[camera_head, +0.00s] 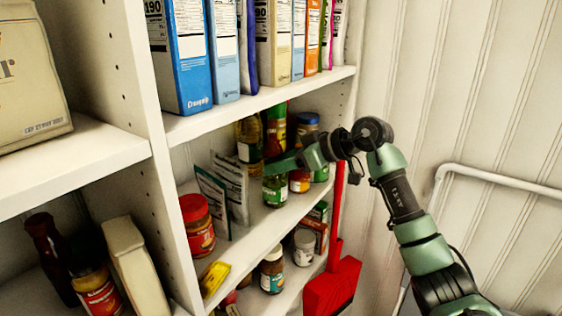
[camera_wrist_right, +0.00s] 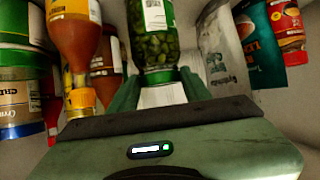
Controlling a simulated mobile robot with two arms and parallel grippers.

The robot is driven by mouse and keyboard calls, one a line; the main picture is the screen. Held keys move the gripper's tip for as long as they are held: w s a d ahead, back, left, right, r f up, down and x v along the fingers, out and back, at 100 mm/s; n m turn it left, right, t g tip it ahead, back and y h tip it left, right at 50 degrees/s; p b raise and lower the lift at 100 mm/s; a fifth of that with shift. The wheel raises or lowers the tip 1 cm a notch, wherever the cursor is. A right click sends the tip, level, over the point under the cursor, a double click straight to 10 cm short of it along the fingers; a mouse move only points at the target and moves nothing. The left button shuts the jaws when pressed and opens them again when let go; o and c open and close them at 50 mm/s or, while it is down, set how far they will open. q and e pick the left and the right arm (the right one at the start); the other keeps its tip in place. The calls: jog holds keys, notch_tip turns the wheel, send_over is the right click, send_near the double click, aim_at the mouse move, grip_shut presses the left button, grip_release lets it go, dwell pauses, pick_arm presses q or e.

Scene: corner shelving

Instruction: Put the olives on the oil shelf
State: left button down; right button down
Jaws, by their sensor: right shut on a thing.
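The olive jar (camera_head: 275,193), with green olives, a pale label and a green lid, is at the middle shelf of the right-hand bay. It also shows in the right wrist view (camera_wrist_right: 155,45), lid toward me. My right gripper (camera_head: 280,166) reaches in from the right and is shut on the jar at its lid end; its fingers (camera_wrist_right: 158,90) flank the lid in the wrist view. I cannot tell whether the jar's base touches the shelf (camera_head: 245,244). A bottle of yellowish oil (camera_head: 250,145) stands behind the jar. My left gripper is not in view.
Sauce bottles (camera_wrist_right: 75,38) and jars crowd one side of the held jar. Grey packets (camera_head: 233,185) and a red-lidded jar (camera_head: 197,225) stand on the other side. Boxes (camera_head: 181,55) fill the shelf above. A red dustpan (camera_head: 332,288) hangs at the right.

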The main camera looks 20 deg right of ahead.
jog(key=c, duration=0.7)
grip_release()
jog(key=shift+f, duration=0.1)
jog(key=shift+o, duration=0.2)
jog(key=shift+s+d+r, duration=0.2)
jog(key=shift+d+r, duration=0.05)
jog(key=b+v, duration=0.3)
jog(key=v, duration=0.8)
jog(key=shift+s+r, duration=0.15)
jog(key=shift+r, duration=0.05)
